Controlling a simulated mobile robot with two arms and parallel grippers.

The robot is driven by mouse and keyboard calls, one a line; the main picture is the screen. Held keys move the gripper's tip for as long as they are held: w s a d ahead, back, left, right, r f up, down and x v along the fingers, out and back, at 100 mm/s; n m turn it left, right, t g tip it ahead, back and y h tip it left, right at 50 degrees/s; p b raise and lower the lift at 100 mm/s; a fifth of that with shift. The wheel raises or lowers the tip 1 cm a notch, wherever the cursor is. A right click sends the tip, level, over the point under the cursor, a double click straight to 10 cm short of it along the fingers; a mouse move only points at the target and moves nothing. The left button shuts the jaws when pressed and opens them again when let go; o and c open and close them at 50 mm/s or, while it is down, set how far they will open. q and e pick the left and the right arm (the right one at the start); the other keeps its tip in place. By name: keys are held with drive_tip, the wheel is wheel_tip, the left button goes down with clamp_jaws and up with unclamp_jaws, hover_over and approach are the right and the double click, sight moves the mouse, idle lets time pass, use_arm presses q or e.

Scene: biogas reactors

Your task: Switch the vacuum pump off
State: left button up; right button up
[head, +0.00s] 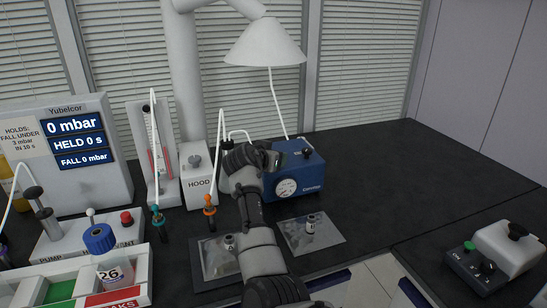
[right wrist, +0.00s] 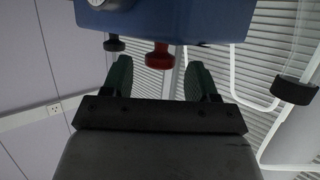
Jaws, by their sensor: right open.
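The blue box-shaped pump (head: 309,174) stands on the dark bench, with a round white gauge (head: 286,187) on its front and a black knob (head: 307,152) on top. My right gripper (head: 275,159) reaches over its left part and hides some of its top. In the right wrist view, which looks upside down, the blue pump (right wrist: 200,22) fills the upper edge. A red knob (right wrist: 158,58) shows between my open fingers (right wrist: 160,78), just beyond their tips, not gripped. A black knob (right wrist: 114,43) is beside it. My left gripper is not in view.
Left of the pump are a white HOOD box (head: 197,180), a flow tube stand (head: 155,150) and a display (head: 76,139) reading 0 mbar. A lamp-like white hood (head: 265,43) hangs above. The bench right of the pump is clear.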

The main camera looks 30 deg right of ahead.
drive_tip(key=b+v, duration=0.1)
drive_tip(key=v, duration=0.8)
drive_tip(key=shift+a, duration=0.3)
drive_tip(key=shift+s+r, duration=0.1)
